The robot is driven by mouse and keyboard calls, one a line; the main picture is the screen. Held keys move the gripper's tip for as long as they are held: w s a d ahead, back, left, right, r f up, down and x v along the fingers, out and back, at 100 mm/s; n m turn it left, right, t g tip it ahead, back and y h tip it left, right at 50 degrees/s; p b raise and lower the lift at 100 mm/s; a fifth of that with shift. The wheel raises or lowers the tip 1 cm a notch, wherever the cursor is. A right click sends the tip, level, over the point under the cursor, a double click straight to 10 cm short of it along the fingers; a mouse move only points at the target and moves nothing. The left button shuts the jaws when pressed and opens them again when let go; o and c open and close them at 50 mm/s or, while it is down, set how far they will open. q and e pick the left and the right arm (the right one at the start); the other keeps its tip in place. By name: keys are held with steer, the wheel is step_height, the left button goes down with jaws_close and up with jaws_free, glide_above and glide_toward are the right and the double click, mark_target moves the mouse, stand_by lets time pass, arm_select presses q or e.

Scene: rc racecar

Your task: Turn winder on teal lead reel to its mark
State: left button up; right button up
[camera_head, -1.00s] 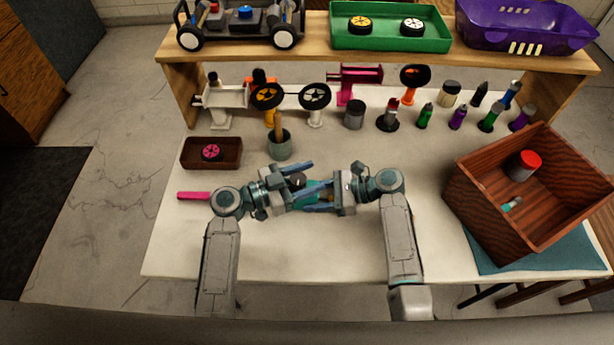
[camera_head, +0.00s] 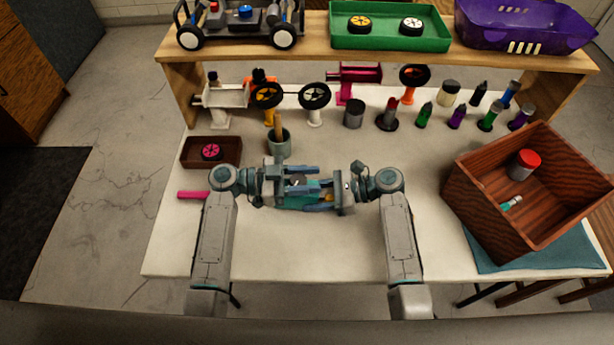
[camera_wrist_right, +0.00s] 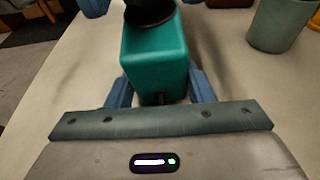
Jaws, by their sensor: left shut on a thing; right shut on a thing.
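The teal lead reel (camera_wrist_right: 155,55) is a boxy teal body in the right wrist view, with a dark round winder (camera_wrist_right: 150,14) at its far end. My right gripper (camera_head: 318,198) is shut on the teal body, one blue finger on each side. My left gripper (camera_head: 302,180) faces it from the left and is shut at the winder end; the exact contact is hidden. In the head view the reel shows only in part between the fingers, above the table. I cannot make out the mark or how the winder stands against it.
A grey cup (camera_head: 279,145) with a wooden handle stands just behind the grippers. A brown tray (camera_head: 230,160) and pink bar (camera_head: 193,195) lie left. A wooden crate (camera_head: 478,215) stands right. Tools line the back under the shelf (camera_head: 315,50). The front table is clear.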

arm_select(q)
steer(key=m+g, duration=0.1)
steer(key=g, duration=0.2)
steer(key=m+g+y, duration=0.1)
steer(key=m+g, duration=0.1)
steer(key=g, duration=0.1)
steer(key=s+m+g, duration=0.1)
steer(key=m+g, duration=0.1)
steer(key=shift+s+f+g+y, duration=0.1)
steer(key=shift+f+g+y, duration=0.15)
steer(key=shift+g+y, duration=0.15)
steer(key=shift+a+m+g, duration=0.1)
steer(key=shift+m+g, duration=0.2)
steer(key=o, duration=1)
steer(key=shift+r, duration=0.15)
step_height(320, 180, up, 10)
steer(key=shift+f, duration=0.1)
